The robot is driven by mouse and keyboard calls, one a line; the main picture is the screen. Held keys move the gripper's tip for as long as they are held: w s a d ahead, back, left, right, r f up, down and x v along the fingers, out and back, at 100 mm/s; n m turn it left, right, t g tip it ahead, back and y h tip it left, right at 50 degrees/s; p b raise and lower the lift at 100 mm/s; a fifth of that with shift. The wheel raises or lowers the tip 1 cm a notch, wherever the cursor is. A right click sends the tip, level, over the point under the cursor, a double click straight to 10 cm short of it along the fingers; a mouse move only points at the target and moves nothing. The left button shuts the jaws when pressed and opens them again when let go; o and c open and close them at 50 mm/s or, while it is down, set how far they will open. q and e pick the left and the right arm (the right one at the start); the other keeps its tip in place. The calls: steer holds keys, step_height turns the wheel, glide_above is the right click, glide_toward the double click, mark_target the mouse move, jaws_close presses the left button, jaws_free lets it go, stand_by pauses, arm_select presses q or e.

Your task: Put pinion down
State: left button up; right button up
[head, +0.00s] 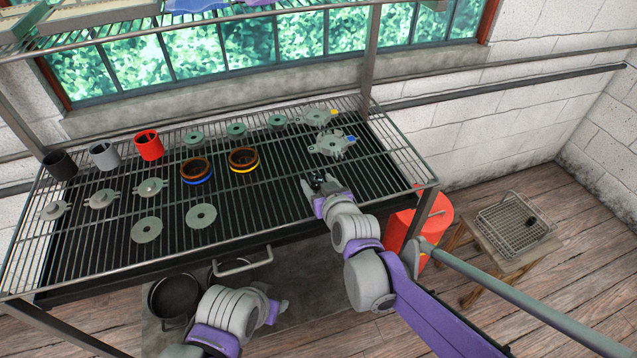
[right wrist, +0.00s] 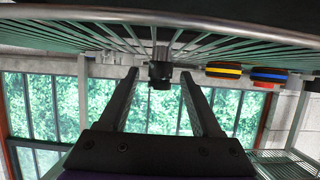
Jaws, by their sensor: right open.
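The pinion (right wrist: 160,70), a small dark cylindrical part with a greyer end, is against the wire rack in the right wrist view, where the rack appears at the top. It lies between the two spread fingers of my right gripper (right wrist: 158,80), with gaps on both sides. In the head view my right gripper (head: 315,186) is low at the right front part of the wire rack (head: 268,203), and the pinion is a small dark shape at its fingers. My left gripper (head: 274,304) is below the rack's front edge, away from the pinion; its fingers are unclear.
Coil rings with blue (head: 197,171) and yellow (head: 243,160) bands stand left of my right gripper. Several grey discs, cups and housings (head: 331,143) share the rack. A wire basket (head: 513,222) with a dark item sits on a stool at right. The rack's front middle is clear.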

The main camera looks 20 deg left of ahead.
steer(key=shift+s+r, duration=0.1)
steer(key=shift+r, duration=0.15)
steer(key=v, duration=1.2)
steer(key=s+d+f+m+g+h, duration=0.2)
steer(key=s+d+f, duration=0.2)
steer(key=s+d, duration=0.2)
steer(key=s+d+f+m+g+h, duration=0.2)
steer(key=s+d, duration=0.4)
steer(key=d, duration=0.5)
steer(key=s+d+f+m+g+h, duration=0.2)
steer(key=s+d+f, duration=0.4)
steer(key=d, duration=0.3)
steer(key=shift+d+m+h+p, duration=0.25)
steer(key=shift+m+h+p, duration=0.15)
steer(key=shift+h, duration=0.4)
steer(key=shift+f, duration=0.15)
